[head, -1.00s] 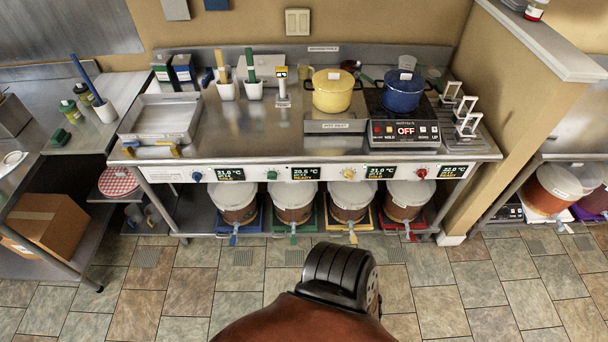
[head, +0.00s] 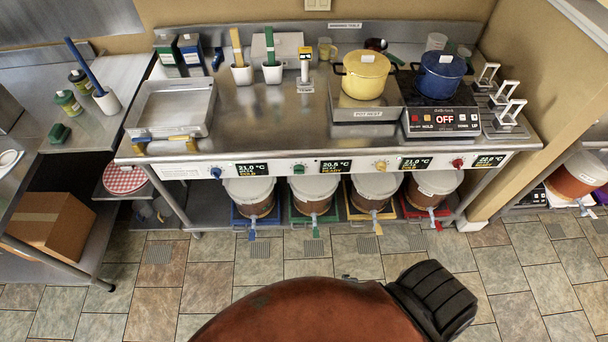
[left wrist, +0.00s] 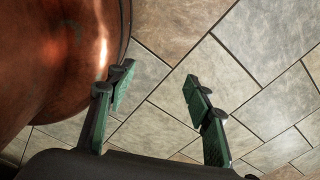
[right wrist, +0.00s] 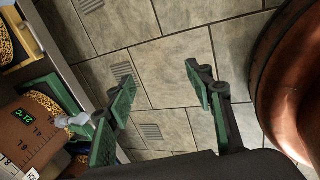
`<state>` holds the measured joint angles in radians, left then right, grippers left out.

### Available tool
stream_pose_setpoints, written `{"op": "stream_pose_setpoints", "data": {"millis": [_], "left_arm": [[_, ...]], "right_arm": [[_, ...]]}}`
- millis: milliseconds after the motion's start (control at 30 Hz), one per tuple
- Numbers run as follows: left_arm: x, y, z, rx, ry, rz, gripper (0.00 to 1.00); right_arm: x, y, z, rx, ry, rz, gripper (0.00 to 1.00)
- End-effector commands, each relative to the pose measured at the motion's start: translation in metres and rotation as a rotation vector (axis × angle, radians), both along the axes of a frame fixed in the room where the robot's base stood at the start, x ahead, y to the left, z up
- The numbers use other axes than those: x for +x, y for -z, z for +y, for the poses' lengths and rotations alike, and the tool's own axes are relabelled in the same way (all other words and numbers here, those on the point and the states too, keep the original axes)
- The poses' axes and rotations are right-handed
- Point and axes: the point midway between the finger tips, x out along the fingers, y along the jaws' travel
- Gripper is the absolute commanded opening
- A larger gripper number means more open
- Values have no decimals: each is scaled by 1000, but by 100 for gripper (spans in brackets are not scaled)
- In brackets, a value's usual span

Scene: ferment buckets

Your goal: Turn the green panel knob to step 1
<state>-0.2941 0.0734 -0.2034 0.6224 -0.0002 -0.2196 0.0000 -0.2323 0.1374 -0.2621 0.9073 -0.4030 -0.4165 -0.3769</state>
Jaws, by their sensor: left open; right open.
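The green panel knob (head: 298,169) sits on the white front panel (head: 270,169) of the steel counter in the head view. A dark display (head: 336,167) to its right reads 20.5 °C and READY in yellow. The step marks around the knob are too small to read. My left gripper (left wrist: 157,80) is open and empty above the floor tiles in the left wrist view. My right gripper (right wrist: 161,78) is open and empty above the tiles, with a bucket (right wrist: 35,130) to its left.
The blue knob (head: 215,172), yellow knob (head: 380,165) and red knob (head: 458,163) share the panel. Several lidded buckets stand on coloured trays below. A yellow pot (head: 366,78) and a blue pot (head: 440,76) stand on the counter. The floor before it is clear.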

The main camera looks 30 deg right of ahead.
Motion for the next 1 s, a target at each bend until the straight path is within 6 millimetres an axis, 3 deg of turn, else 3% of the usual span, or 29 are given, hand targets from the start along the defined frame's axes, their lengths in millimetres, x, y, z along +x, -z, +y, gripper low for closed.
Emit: {"op": "stream_pose_setpoints", "data": {"millis": [33, 100, 167, 200, 333, 400, 500, 600, 733, 1000], "left_arm": [[-13, 18, 1, 1, -2, 18, 47], [-25, 30, 3, 3, -5, 36, 47], [-34, 39, 5, 5, -6, 49, 47], [-39, 46, 6, 7, -6, 55, 47], [-44, 62, 9, 10, -7, 65, 47], [-43, 69, 9, 10, -6, 64, 47], [-37, 75, 9, 9, -5, 56, 47], [-28, 78, 8, 9, -3, 46, 47], [-25, 80, 8, 8, -2, 41, 47], [-37, 86, 8, 8, -3, 57, 47]], "right_arm": [[55, -15, -6, -113, -185, -42, 48], [124, -57, -13, -317, -439, -84, 48], [178, -102, -16, -512, -624, -115, 48], [210, -136, -16, -647, -728, -130, 48], [283, -250, -5, -1075, -946, -146, 48], [304, -306, 3, -1274, -998, -137, 48], [317, -368, 16, -1487, -1022, -114, 48], [321, -407, 24, -1615, -1019, -93, 48], [328, -425, 25, -1677, -1015, -81, 48], [363, -425, 5, -1676, -1017, -82, 48]]}}
